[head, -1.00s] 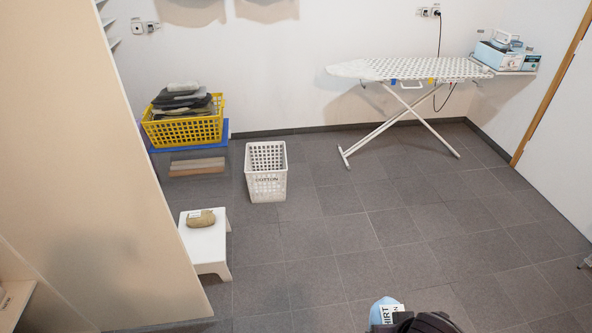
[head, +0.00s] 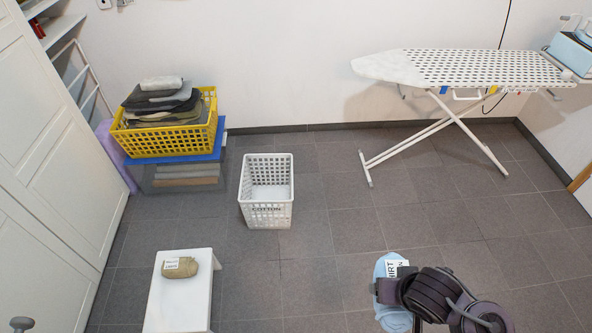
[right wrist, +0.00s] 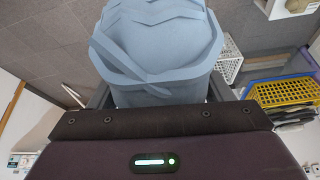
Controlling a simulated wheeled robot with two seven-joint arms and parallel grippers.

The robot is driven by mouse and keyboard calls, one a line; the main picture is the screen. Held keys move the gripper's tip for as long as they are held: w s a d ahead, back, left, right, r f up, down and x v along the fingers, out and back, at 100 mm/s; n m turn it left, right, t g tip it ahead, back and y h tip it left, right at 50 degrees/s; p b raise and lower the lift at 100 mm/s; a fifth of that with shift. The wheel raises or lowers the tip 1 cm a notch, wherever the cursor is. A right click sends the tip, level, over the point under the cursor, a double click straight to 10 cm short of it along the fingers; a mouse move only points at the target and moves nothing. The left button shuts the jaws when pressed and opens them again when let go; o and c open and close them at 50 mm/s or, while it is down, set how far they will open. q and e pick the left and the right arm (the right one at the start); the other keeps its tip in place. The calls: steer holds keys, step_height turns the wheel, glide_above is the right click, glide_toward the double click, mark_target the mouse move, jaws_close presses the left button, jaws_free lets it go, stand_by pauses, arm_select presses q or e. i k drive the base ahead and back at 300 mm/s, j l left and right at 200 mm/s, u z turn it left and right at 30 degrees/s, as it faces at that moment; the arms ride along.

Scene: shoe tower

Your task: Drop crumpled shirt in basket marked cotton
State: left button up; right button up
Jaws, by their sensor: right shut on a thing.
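My right gripper (head: 394,292) is shut on the crumpled light blue shirt (head: 388,266), which carries a white label with partly hidden lettering. The shirt fills the middle of the right wrist view (right wrist: 155,50) in front of the gripper. The white basket marked COTTON (head: 266,214) stands on the floor ahead and to the left of the shirt, apart from it. It looks empty in the head view. It also shows behind the shirt in the right wrist view (right wrist: 230,62). My left gripper is not in view.
A white stool (head: 180,300) with a tan labelled bundle (head: 180,268) stands at lower left. A yellow basket of folded clothes (head: 170,138) is at back left. An ironing board (head: 455,70) stands at the back right. The floor between the shirt and the cotton basket is clear.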

mark_target(269, 193)
steer(key=i+l+u, duration=0.15)
steer(key=i+u, duration=0.35)
steer(key=i+l+u, duration=1.4)
steer(key=l, duration=0.2)
steer(key=k+j, duration=0.05)
steer(key=k, duration=0.05)
